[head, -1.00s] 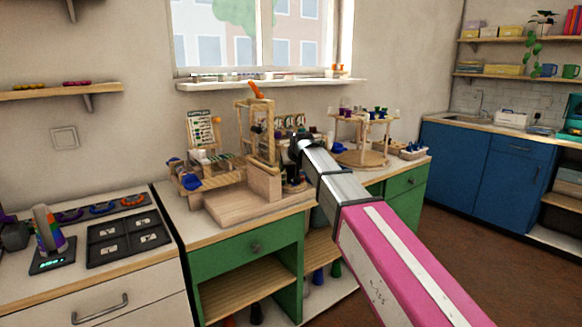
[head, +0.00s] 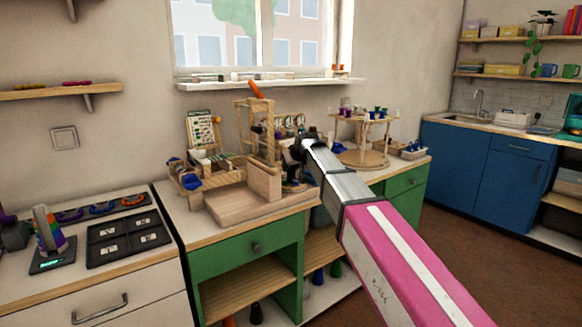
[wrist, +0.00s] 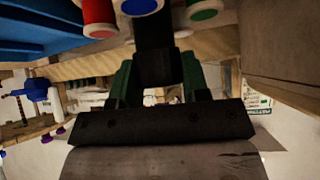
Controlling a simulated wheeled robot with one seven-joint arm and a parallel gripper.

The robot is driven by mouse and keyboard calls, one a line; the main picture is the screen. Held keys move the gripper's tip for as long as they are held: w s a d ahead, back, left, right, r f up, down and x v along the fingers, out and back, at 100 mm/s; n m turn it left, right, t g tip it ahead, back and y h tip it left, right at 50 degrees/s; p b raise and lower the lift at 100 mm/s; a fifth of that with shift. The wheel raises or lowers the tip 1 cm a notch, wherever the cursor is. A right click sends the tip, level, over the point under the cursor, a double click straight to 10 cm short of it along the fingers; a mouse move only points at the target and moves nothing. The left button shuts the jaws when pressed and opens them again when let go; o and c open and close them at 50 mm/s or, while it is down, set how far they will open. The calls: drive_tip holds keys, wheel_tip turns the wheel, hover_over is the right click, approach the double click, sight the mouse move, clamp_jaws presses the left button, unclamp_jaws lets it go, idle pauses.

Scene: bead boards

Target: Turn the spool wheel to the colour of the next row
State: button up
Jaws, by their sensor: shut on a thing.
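My gripper (head: 298,146) is at the back of the bench, just right of the wooden bead frame (head: 259,135). In the wrist view its fingers (wrist: 155,85) are shut on a dark upright piece (wrist: 155,55), probably a handle. Beyond it, close by, is a row of spools with red (wrist: 99,30), blue (wrist: 139,7) and green (wrist: 203,9) ends. They seem to belong to the spool wheel, whose rim I cannot make out. In the head view my gripper and arm hide that spot. I cannot tell which colour is at the front.
A wooden stand with a round base (head: 362,160) and spools on top is right of my gripper. A bead chart (head: 200,127) stands behind at left.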

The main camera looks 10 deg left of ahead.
drive_tip(key=n+g+y, duration=0.1)
drive_tip(key=n+g, duration=0.1)
drive_tip(key=n, duration=0.1)
drive_tip(key=n+g+y, duration=0.2)
drive_tip(key=n, duration=0.2)
drive_tip(key=shift+w+r+g, duration=0.1)
drive_tip(key=shift+w+g, duration=0.05)
drive_tip(key=shift+g, duration=0.15)
drive_tip(key=n+g, duration=0.4)
drive_tip(key=n, duration=0.1)
drive_tip(key=shift+n, duration=0.4)
drive_tip(key=o, duration=0.9)
drive_tip(key=v, duration=1)
drive_tip(key=shift+d+r, duration=0.2)
drive_tip(key=shift+d, duration=0.1)
